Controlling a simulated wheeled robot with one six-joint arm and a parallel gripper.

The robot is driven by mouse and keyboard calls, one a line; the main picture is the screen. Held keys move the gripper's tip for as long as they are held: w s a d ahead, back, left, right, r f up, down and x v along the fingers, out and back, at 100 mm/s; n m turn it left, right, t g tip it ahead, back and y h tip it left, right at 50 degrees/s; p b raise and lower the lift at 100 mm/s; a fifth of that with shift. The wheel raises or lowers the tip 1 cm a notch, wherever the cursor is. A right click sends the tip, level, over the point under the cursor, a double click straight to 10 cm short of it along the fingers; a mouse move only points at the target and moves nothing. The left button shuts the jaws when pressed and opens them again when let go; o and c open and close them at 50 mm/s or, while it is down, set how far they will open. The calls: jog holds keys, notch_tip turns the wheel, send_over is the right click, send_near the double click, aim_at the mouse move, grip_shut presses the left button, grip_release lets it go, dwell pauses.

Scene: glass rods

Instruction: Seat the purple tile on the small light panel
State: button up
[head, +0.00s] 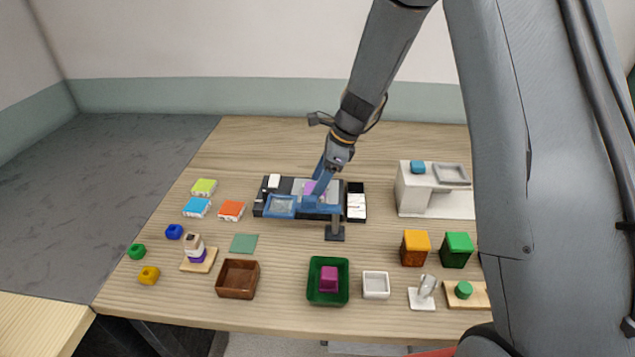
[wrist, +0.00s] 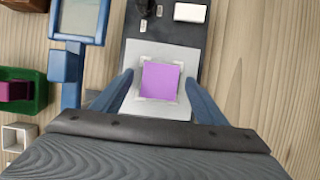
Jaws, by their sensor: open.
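The purple tile (wrist: 160,81) lies flat on the pale small light panel (wrist: 159,111), inside its light corner brackets, in the wrist view. I cannot tell whether it sits fully down. My gripper (wrist: 158,78) is open, with one blue finger on each side of the tile and a visible gap to both edges. In the head view the tile (head: 309,187) is a purple patch on the panel on the dark base, partly covered by my blue gripper (head: 318,192).
A blue framed window (head: 281,206) on a dark-footed stand (head: 335,233) stands close in front of the panel. A white block (wrist: 190,12) lies on the dark base (wrist: 140,45). A green tray (head: 315,297), a wooden box (head: 237,279) and a white box (head: 375,284) stand nearer.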

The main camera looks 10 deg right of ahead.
jog(key=b+v, duration=0.2)
jog(key=v, duration=0.5)
jog(key=s+d+n+h, duration=0.2)
jog(key=s+d+n, duration=0.2)
jog(key=s+n, duration=0.6)
jog(key=s+d+n+h, duration=0.2)
jog(key=s+d+n, duration=0.2)
jog(key=s+n, duration=0.6)
jog(key=s, duration=0.3)
jog(key=shift+d+f+h, duration=0.15)
jog(key=shift+d+h, duration=0.15)
jog(key=shift+d, duration=0.05)
dwell(0.4)
